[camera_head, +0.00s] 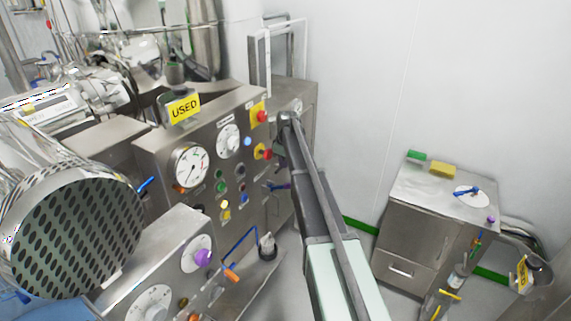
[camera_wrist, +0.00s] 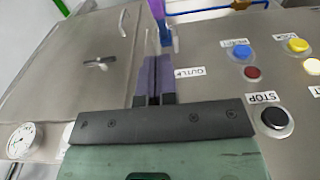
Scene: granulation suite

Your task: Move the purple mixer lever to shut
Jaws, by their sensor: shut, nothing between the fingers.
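In the wrist view, the purple lever (camera_wrist: 157,10) shows at the top edge, beside the grey panel with push buttons. Only part of it is in that picture. My gripper (camera_wrist: 153,60) is shut and empty. Its two narrow fingers lie together just below the lever in the picture, with the tips very close to it; I cannot tell whether they touch. In the head view, my arm reaches to the right side of the control panel (camera_head: 205,155). A small purple-blue piece shows there, but I cannot tell whether it is the lever or my fingers.
A purple knob (camera_head: 203,257) sits on a lower panel at the front left. A blue pipe (camera_wrist: 220,10) runs near the lever. A black STOP button (camera_wrist: 273,120) and several coloured buttons are close by. A steel cabinet (camera_head: 430,230) stands at the right.

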